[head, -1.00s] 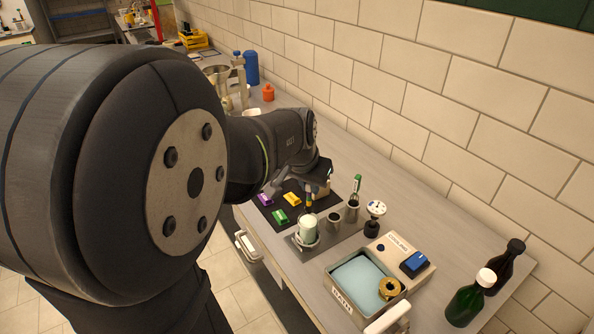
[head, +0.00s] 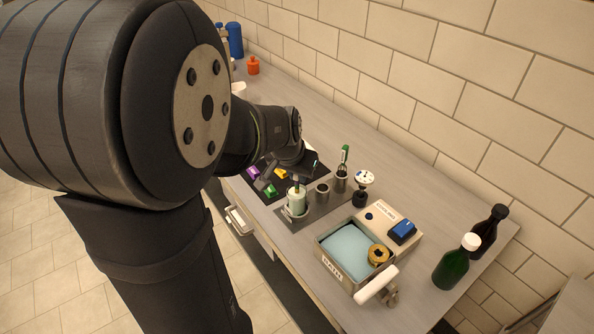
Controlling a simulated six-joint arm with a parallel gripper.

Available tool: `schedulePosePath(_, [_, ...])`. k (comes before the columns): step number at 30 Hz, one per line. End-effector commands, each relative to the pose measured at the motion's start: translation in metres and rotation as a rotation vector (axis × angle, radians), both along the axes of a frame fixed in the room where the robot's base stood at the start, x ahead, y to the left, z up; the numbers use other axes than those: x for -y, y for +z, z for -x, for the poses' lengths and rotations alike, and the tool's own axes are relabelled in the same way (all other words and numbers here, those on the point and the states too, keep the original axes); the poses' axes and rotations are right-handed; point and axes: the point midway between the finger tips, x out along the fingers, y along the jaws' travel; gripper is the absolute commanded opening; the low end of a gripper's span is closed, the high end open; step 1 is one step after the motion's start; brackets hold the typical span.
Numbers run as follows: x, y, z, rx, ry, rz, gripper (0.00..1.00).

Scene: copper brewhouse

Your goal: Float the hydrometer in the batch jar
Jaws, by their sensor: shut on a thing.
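The batch jar (head: 296,207), a pale greenish-white cylinder, stands upright in a holder at the front of the grey plate in the head view. A thin yellowish stem (head: 297,187), which looks like the hydrometer, rises above the jar's mouth. My gripper (head: 298,178) is just above the jar, shut on this stem. The fingertips are small and partly hidden by the arm. I cannot tell how deep the hydrometer sits or whether it touches the jar wall.
A white-faced dial (head: 365,178), a bath (head: 350,249) with a brass ring (head: 378,254) and two bottles (head: 457,262) stand further right. Coloured blocks (head: 254,173) lie left on a dark mat.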

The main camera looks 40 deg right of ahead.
Motion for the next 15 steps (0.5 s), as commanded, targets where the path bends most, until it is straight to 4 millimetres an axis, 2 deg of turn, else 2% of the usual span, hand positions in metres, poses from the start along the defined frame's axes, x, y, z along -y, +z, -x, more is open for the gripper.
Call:
schedulePosePath(5, [0.0000, 0.0000, 0.0000, 0.000, 0.000, 0.000, 0.00])
schedulePosePath(6, [0.0000, 0.0000, 0.0000, 0.000, 0.000, 0.000, 0.18])
schedulePosePath(9, [0.0000, 0.0000, 0.0000, 0.000, 0.000, 0.000, 0.37])
schedulePosePath(15, [0.0000, 0.0000, 0.0000, 0.000, 0.000, 0.000, 0.39])
